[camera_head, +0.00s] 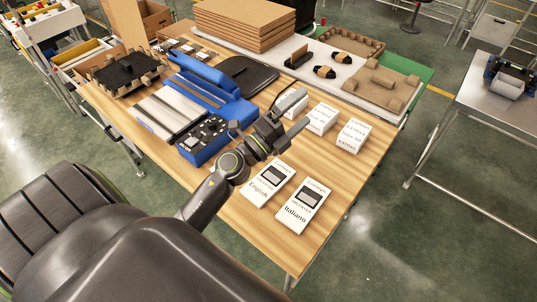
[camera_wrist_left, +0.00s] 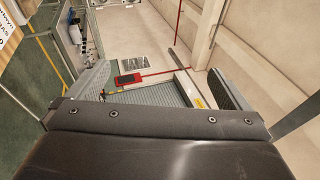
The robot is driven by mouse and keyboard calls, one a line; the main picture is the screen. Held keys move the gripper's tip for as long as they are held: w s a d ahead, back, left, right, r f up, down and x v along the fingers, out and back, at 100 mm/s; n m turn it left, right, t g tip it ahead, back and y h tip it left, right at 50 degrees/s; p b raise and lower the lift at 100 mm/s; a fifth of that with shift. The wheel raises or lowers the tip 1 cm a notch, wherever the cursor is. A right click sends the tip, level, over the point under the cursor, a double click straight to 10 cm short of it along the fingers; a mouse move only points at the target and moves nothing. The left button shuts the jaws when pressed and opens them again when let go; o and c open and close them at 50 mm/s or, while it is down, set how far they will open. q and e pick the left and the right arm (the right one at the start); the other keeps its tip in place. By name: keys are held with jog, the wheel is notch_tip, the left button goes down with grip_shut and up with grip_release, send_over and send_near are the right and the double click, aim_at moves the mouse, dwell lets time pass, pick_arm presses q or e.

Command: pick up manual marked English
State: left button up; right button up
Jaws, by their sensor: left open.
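The manual marked English (camera_head: 268,184) lies flat on the wooden table near its front edge. It is white with a dark picture, and its text faces up. A similar manual marked Italiano (camera_head: 303,206) lies just to its right. My left gripper (camera_head: 303,108) is above the table, beyond the English manual and apart from it. It is open with nothing seen between its fingers. In the left wrist view its two fingers (camera_wrist_left: 160,84) stand wide apart, and neither manual can be made out there. My right gripper is not in view.
White boxes (camera_head: 353,136) stand behind the manuals on the wooden table (camera_head: 238,225). A blue control unit (camera_head: 205,140) and a blue machine (camera_head: 215,85) are to the left. Cardboard sheets (camera_head: 245,25) and foam pieces lie at the back. The table front around the manuals is clear.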

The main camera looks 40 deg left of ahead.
pick_arm(q)
jog(key=w+d+f+m+g+h, duration=0.25)
jog(key=d+m+g+h, duration=0.25)
jog(key=m, duration=0.3)
jog(key=m+g+y, duration=0.7)
jog(key=g+y, duration=0.5)
jog(key=g, duration=0.4)
send_over(268, 180)
notch_tip(268, 180, down, 14)
jog(key=shift+n, duration=0.3)
jog(key=f+b, duration=1.2)
jog(key=shift+s+d+f, duration=0.1)
jog(key=shift+s+f, duration=0.1)
jog(key=shift+s, duration=0.2)
jog(key=f+b, duration=0.3)
jog(key=shift+w, duration=0.35)
jog(key=shift+f, duration=1.1)
jog(key=c, duration=0.9)
